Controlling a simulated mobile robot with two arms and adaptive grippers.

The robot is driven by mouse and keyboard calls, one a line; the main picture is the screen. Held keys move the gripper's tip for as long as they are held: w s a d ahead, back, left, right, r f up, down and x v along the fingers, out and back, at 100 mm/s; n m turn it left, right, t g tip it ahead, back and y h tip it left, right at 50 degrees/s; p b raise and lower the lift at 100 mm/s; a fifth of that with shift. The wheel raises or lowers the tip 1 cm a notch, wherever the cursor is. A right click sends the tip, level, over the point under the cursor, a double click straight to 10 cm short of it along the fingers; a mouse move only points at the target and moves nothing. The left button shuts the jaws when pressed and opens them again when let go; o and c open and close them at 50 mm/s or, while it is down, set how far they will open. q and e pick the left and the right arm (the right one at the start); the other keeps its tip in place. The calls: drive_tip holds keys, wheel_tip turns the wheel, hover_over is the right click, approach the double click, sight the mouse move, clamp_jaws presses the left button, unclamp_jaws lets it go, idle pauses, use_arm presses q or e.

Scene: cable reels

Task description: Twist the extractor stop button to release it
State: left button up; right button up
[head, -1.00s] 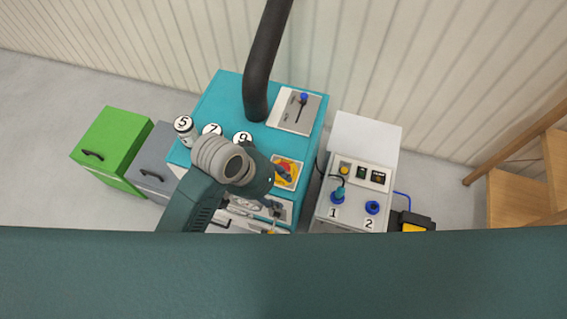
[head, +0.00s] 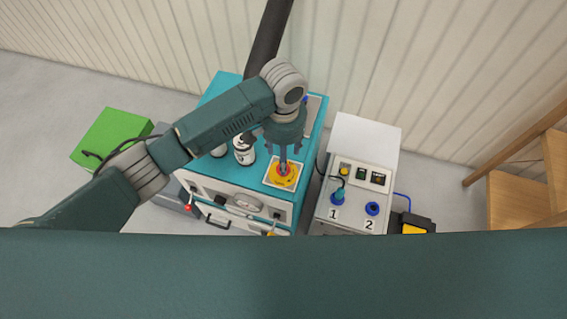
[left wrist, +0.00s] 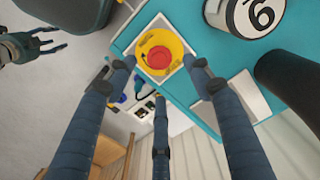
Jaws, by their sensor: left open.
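The extractor stop button is a red knob (head: 286,169) on a yellow round base, set on a white plate on the teal cabinet's top. The red knob (left wrist: 159,57) also shows in the left wrist view, ringed by yellow with dark markings. My left gripper (head: 283,151) points down over the button in the head view. In the left wrist view its fingers (left wrist: 160,76) are spread open with nothing between them, two of them either side of the button. I cannot tell if they touch it. My right gripper (left wrist: 38,45) shows at the upper left of the left wrist view, its fingers apart and empty.
The teal cabinet (head: 222,88) carries numbered canisters, including one (head: 243,151) close to my left arm, and a black duct (head: 268,40). A control box (head: 350,203) with blue connectors stands to the right. A green cabinet (head: 112,137) stands at left.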

use_arm(q)
wheel_tip(320, 180, down, 6)
drive_tip(key=shift+f, duration=0.2)
drive_tip(key=shift+c, duration=0.3)
